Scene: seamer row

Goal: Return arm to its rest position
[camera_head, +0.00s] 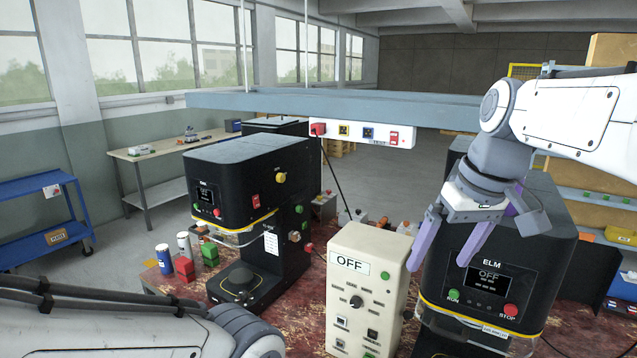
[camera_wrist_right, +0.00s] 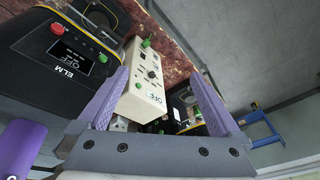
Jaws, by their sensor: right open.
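My right arm (camera_head: 580,110) comes in from the upper right in the head view. Its right gripper (camera_head: 438,266) hangs with two purple fingers spread and nothing between them. It is in front of the black ELM machine (camera_head: 545,265), whose screen reads OFF, and right of the cream control box (camera_head: 350,300) labelled OFF. In the wrist view the open fingers (camera_wrist_right: 158,76) frame the cream box (camera_wrist_right: 143,90), with the ELM machine (camera_wrist_right: 60,50) at left. I cannot tell whether a finger touches anything. My left arm (camera_head: 110,325) shows at the lower left; its gripper is out of view.
Another black machine (camera_head: 235,180) stands on the worn red table (camera_head: 300,330). A blue-grey overhead beam (camera_head: 300,105) carries a white power strip (camera_head: 365,133) and a hanging cable. Red and green blocks and small cans stand at the table's left. Open floor lies behind.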

